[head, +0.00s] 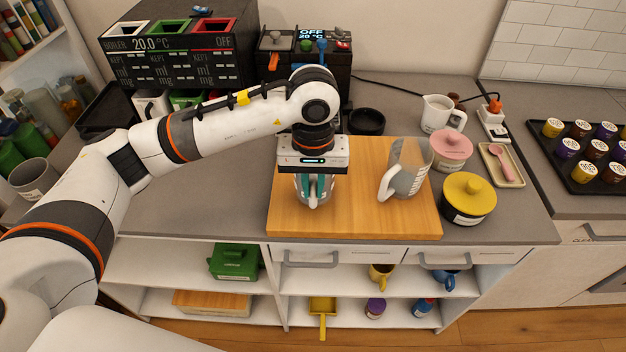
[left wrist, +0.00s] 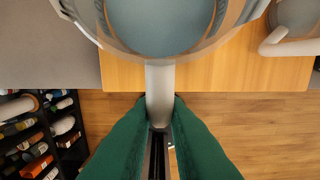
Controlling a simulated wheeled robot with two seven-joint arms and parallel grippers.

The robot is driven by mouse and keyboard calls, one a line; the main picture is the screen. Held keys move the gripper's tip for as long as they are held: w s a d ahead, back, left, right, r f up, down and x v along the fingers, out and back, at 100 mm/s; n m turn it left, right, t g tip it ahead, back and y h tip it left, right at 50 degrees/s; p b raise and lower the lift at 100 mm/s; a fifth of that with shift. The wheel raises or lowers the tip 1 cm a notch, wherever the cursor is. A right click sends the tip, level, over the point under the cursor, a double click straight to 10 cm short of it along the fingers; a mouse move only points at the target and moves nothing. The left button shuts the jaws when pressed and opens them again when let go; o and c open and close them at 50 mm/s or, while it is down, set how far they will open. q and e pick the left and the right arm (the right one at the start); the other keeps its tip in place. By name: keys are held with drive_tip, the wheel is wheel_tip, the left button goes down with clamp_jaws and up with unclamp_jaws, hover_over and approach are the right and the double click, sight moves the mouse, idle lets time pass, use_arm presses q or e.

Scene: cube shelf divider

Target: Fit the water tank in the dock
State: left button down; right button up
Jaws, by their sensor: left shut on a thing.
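My left gripper (head: 314,196) points down over the wooden board, its green fingers shut on the grey upright handle (left wrist: 160,88) of a clear round vessel (left wrist: 160,25), which looks like the water tank. In the head view the gripper hides most of this vessel. A similar clear jug (head: 408,168) with a pale handle stands on the board to the right, apart from the gripper. A dark machine (head: 303,60) with an "OFF 20 °C" display stands at the back; a larger black boiler unit (head: 180,55) is left of it. I cannot tell which holds the dock. My right gripper is not in view.
The wooden board (head: 360,222) lies on the grey counter (head: 210,208). A black round dish (head: 366,122) sits behind it. Pink (head: 452,148) and yellow (head: 468,198) lidded pots and a white mug (head: 440,112) stand right. Counter left of the board is clear.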

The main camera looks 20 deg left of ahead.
use_arm(q)
drive_tip(key=shift+r, duration=0.25)
drive_tip(key=shift+r, duration=1.6)
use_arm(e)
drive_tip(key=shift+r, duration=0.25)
use_arm(q)
drive_tip(key=shift+w+p, duration=0.1)
drive_tip(key=shift+p, duration=0.2)
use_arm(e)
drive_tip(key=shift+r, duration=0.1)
